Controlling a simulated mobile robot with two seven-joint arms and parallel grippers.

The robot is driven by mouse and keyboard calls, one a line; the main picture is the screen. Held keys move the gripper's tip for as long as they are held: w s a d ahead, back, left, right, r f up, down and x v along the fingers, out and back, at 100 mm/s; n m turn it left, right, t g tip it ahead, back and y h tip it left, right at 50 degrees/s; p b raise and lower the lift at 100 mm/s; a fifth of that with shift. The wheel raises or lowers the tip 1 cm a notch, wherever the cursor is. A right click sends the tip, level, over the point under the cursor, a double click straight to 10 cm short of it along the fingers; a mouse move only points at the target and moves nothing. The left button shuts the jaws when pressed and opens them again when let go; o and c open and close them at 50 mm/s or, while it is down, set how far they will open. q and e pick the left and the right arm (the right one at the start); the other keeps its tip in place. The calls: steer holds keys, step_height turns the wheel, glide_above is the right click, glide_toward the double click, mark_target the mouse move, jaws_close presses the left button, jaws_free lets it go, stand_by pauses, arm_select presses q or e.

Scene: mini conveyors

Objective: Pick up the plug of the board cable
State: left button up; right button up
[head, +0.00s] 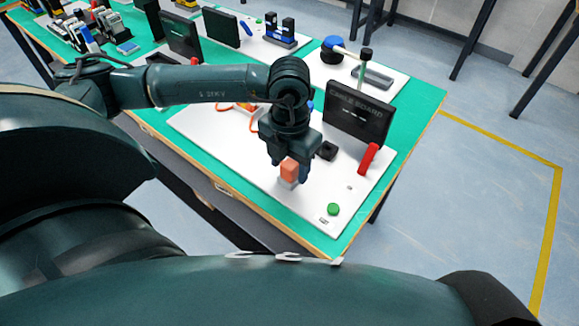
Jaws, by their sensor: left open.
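The cable board is a white panel (250,166) on the green table, with a black sign (358,112) standing at its back. An orange cable (238,107) lies on the board, partly hidden behind my left arm. An orange block (290,168), which looks like the cable's plug, sits on a small grey base (288,184). My left gripper (290,176) points down over the board, open, with the orange block between or just behind its fingers. Contact cannot be told. My right gripper is not in view.
On the board are a black block (326,151), an upright red piece (368,158) and a green button (333,209). Another white panel (352,72) with a blue-capped part (333,43) lies behind.

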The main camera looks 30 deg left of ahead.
arm_select(q)
steer(key=shift+f, duration=0.4)
steer(key=shift+c, duration=0.3)
steer(key=c, duration=1)
steer(key=shift+r, duration=0.1)
